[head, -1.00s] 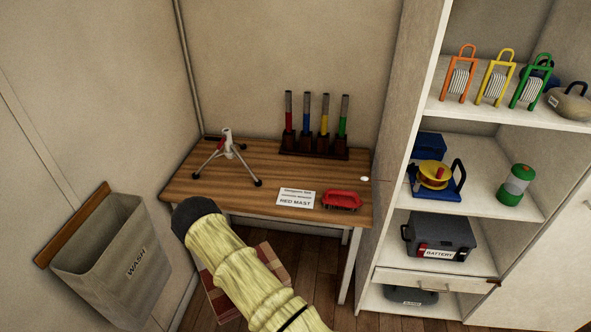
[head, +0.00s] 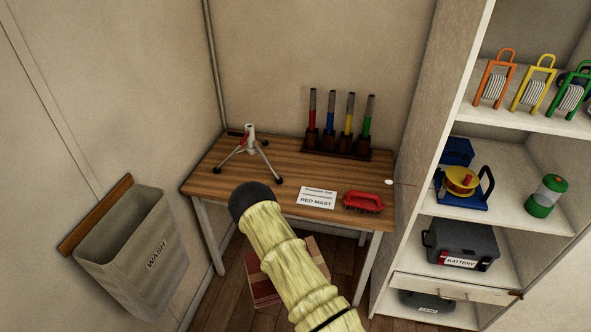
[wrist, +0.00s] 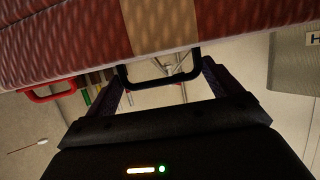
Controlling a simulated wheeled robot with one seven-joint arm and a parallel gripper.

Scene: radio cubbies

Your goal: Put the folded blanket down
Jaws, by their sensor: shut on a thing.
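The folded blanket (head: 263,288), checked in red, dark red and tan, shows beneath my arm in front of the desk in the head view. In the wrist view the blanket (wrist: 80,38) fills the top of the picture. A black loop (wrist: 160,78) hangs on its near side, between the fingers of my gripper (wrist: 165,85). My gripper is shut on the blanket, seemingly by this loop. The blanket appears held above the floor, with no support visible under it. My arm hides part of it and my gripper in the head view.
A wooden desk (head: 212,168) bears a tripod (head: 250,150), a rack of coloured masts (head: 340,143), a card (head: 317,198) and a red brush (head: 364,202). A grey WASH bin (head: 135,250) hangs at left. White shelves (head: 480,215) with gear stand at right.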

